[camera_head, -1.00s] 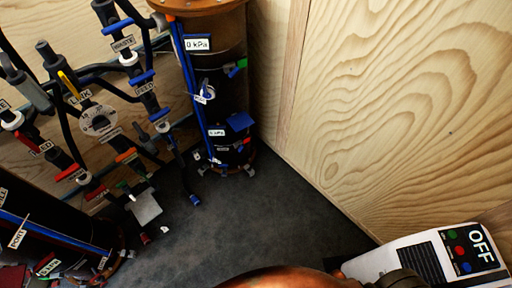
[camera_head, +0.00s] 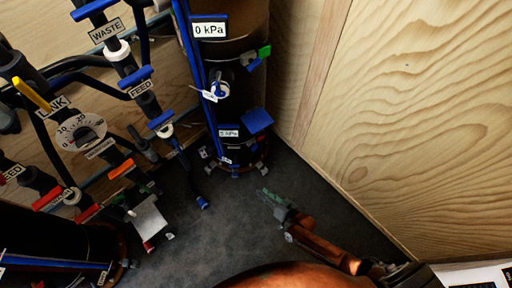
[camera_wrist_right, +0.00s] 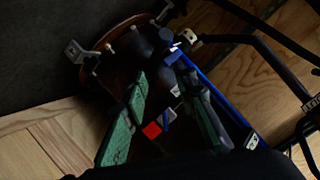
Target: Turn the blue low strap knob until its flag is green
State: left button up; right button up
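The blue-striped vessel (camera_head: 236,100) stands upright in the corner, with gauges, straps and small fittings. An upper fitting beside it carries a green flag (camera_head: 264,51). Low on the vessel is a blue square plate (camera_head: 257,120). In the right wrist view, a red flag (camera_wrist_right: 152,130) sits beside a small blue fitting (camera_wrist_right: 168,119), which looks like the low strap knob. In the head view, I cannot make out that knob clearly. My right gripper (camera_head: 268,196) is above the floor to the right of the vessel's base. In its wrist view, its green fingers (camera_wrist_right: 165,122) are apart with nothing held. My left gripper is out of view.
Pipes with valves and a round dial (camera_head: 80,131) are on the left. A dark vessel (camera_head: 50,235) stands at the lower left. The plywood wall (camera_head: 410,120) closes off the right side. Dark floor (camera_head: 230,225) lies open between.

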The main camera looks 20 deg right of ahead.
aim_at(255, 148)
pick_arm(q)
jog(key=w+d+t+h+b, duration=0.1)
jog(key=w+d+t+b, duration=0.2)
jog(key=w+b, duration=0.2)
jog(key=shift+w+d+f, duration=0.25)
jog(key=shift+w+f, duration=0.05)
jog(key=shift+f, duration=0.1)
pick_arm(e)
jog(key=w+d+r+m+t+h, duration=0.1)
jog(key=w+d+r+t, duration=0.1)
jog(key=w, duration=0.8)
jog(key=w+d+r+m+t, duration=0.2)
jog(key=w+r+t, duration=0.1)
jog(key=w, duration=0.7)
jog(key=shift+w+d+r+h, duration=0.15)
jog(key=shift+d+r+h, duration=0.2)
jog(key=shift+r, duration=0.4)
jog(key=shift+c, duration=0.3)
grip_shut()
